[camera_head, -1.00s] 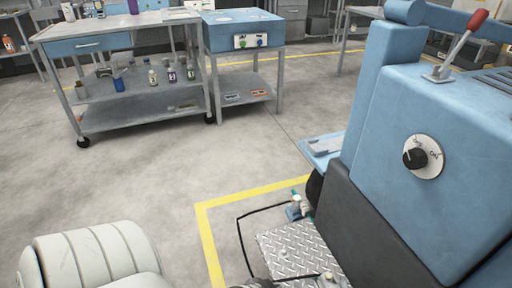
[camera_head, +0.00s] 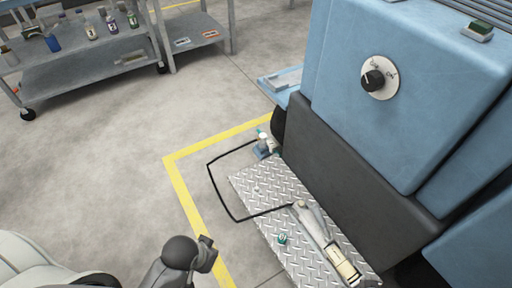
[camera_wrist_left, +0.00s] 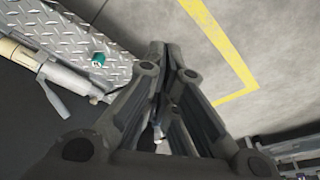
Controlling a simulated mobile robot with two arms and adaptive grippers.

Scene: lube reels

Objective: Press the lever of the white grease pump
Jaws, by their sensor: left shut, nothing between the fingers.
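The grease pump has a cream cylinder (camera_head: 342,263) and a grey lever-like part (camera_head: 312,220). It lies along the metal tread plate (camera_head: 262,192) in the head view. In the left wrist view the cream cylinder (camera_wrist_left: 18,54) is at the far left edge, with a grey lever (camera_wrist_left: 66,80) beside it. My left gripper (camera_wrist_left: 157,50) is shut and empty in the wrist view, apart from the pump. In the head view a dark part of my left arm shows at the bottom, left of the plate; the fingertips are not clear there. My right gripper is not visible.
A large blue machine (camera_head: 400,100) with a dial (camera_head: 377,79) stands right of the plate. A small green-topped object (camera_head: 282,239) and a black hose (camera_head: 213,180) lie on or by the plate. A yellow floor line (camera_head: 190,205) borders it. A shelf with bottles (camera_head: 90,60) is back left.

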